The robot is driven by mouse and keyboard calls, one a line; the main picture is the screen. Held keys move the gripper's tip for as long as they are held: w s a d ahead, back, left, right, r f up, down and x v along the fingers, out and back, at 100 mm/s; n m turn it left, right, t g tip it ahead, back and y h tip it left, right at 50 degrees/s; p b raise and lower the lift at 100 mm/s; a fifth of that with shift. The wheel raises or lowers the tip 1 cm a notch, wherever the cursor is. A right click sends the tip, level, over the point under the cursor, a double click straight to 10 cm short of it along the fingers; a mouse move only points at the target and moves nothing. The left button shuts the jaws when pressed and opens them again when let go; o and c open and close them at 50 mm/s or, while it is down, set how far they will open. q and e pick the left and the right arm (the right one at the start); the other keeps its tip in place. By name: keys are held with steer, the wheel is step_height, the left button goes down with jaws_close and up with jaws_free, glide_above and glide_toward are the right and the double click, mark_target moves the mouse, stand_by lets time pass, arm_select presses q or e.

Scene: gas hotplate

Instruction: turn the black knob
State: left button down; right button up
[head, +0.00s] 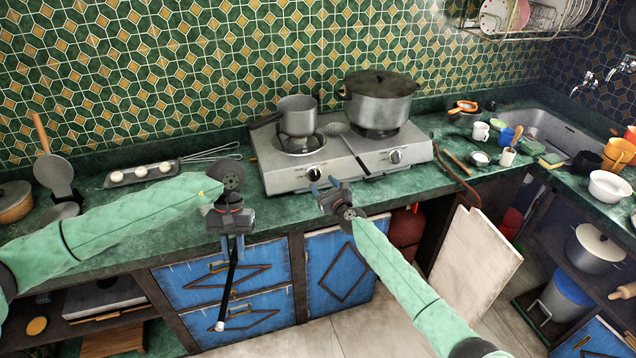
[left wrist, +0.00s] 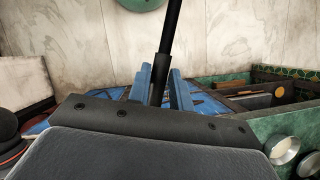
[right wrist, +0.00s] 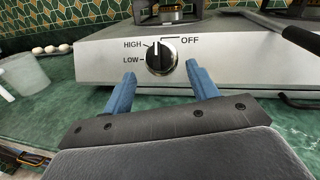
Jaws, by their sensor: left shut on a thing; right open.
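A black knob (head: 315,172) sits on the front face of the silver gas hotplate (head: 285,182), below the left burner. In the right wrist view the knob (right wrist: 161,57) has a white mark pointing roughly up, with HIGH and LOW labels on its left and OFF on its right. My right gripper (head: 324,184) is open in front of it. Its blue fingers (right wrist: 161,88) are spread either side of the knob, slightly below it, apart from it. My left gripper (head: 232,240) is shut on a long black rod (head: 226,290) with a white tip, hanging down before the blue cabinets.
A second black knob (head: 395,156) is on the hotplate's right half. A small saucepan (head: 298,117) and a large lidded pot (head: 380,105) stand on the burners. A tray with eggs (head: 142,172) lies left on the green counter. A pale board (head: 470,265) leans below.

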mark_target(318, 178)
arm_select(q)
steer(key=shift+f+b, duration=0.85)
steer(key=shift+f, duration=0.2)
arm_select(e)
steer(key=shift+x, duration=2.15)
steer(key=c, duration=1)
